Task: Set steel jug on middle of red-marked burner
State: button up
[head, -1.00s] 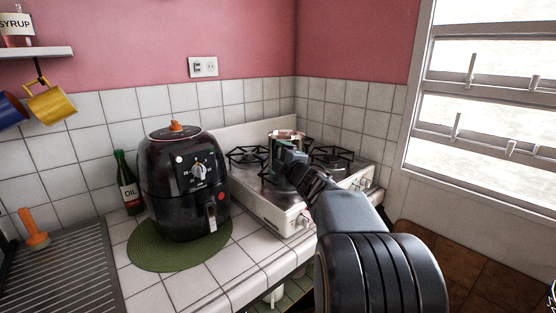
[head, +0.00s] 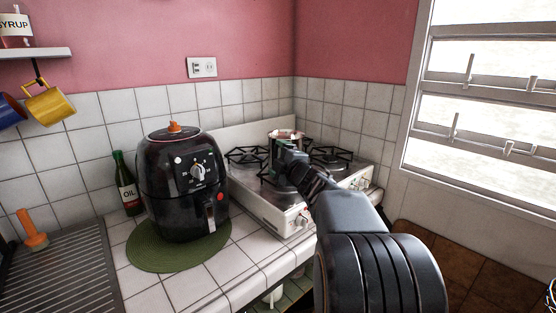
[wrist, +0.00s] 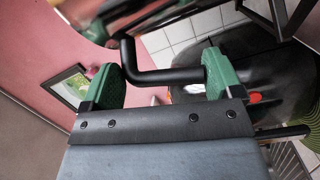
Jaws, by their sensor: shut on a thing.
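The steel jug (head: 286,134) is over the stove, mostly hidden behind my gripper (head: 284,154) in the head view. In the wrist view the shiny jug body (wrist: 130,12) is at the top, and its black handle (wrist: 160,76) runs between the green fingertips of my gripper (wrist: 163,78). My gripper is shut on the handle. The white stove (head: 262,205) has several burners with black grates. I cannot make out a red mark on any burner. Whether the jug's base touches a grate is hidden.
Tiled walls close in the back and right. Yellow and blue mugs hang at upper left.

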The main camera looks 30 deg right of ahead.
jog(key=shift+f+b, duration=0.5)
jog(key=shift+b, duration=0.15)
dwell(0.9)
jog(key=o, duration=1.4)
jog(key=s, duration=1.4)
jog(key=shift+a+f, duration=0.2)
jog(key=shift+f, duration=0.1)
